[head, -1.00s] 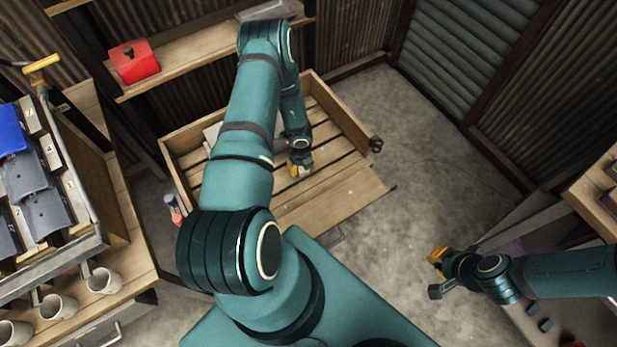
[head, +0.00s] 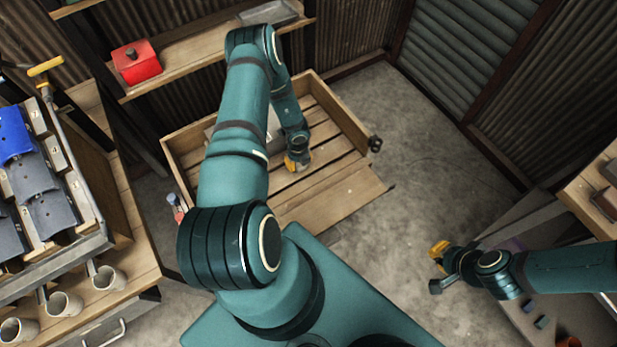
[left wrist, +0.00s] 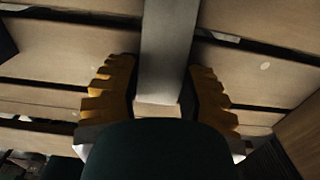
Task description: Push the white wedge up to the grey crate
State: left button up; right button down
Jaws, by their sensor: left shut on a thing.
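My left gripper (head: 297,163) is low over the slatted wooden bed, with its yellow fingers pointing down. In the left wrist view its fingers (left wrist: 160,95) stand on either side of a long pale piece, which I take for the white wedge (left wrist: 168,45), and are shut on it. The wedge runs away from the fingers to the top of that view. A pale grey shape (head: 274,128) shows between my left arm links; it may be the grey crate, but my arm hides most of it. My right gripper (head: 437,268) is open and empty over the floor at right.
The wooden bed (head: 345,120) has raised side walls and a lowered front board. A shelf with a red box (head: 136,62) is behind it. A bench at left holds several cups (head: 109,278) and a rack of blue and grey pieces.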

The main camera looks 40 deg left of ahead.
pick_arm(q)
jog(key=shift+w+a+b, duration=0.2)
jog(key=shift+a+b, duration=0.35)
jog(key=shift+a, duration=0.35)
jog(key=o, duration=1)
notch_tip(320, 180, up, 12)
dwell(0.4)
